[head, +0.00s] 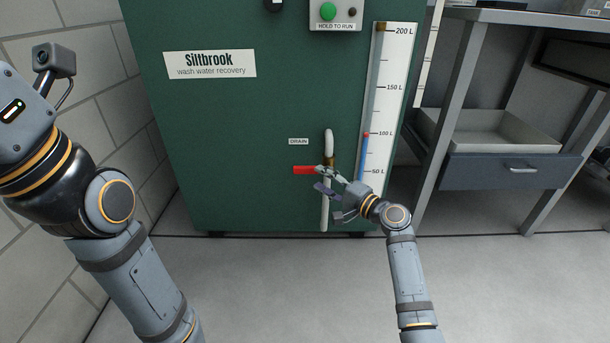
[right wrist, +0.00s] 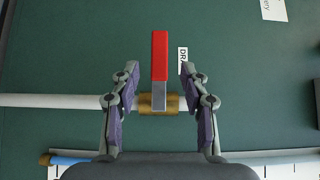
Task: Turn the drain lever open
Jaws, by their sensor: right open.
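The drain lever (head: 305,170) has a red handle and sticks out to the left from a brass valve (head: 331,163) on a white pipe (head: 325,210), on the green cabinet's front. A small DRAIN label (head: 298,141) is above it. In the right wrist view the red lever (right wrist: 160,55) stands between the fingers, with its grey base at the brass valve (right wrist: 158,104). My right gripper (head: 325,178) is open around the lever's base end; a gap shows on both sides of it in the wrist view (right wrist: 160,92). My left gripper is not in view; only its arm shows.
The green cabinet (head: 230,120) fills the middle. A level gauge (head: 392,80) stands right of the pipe, its blue column near 100 L. A bench with a drawer (head: 500,172) and tray is at the right. The floor in front is clear.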

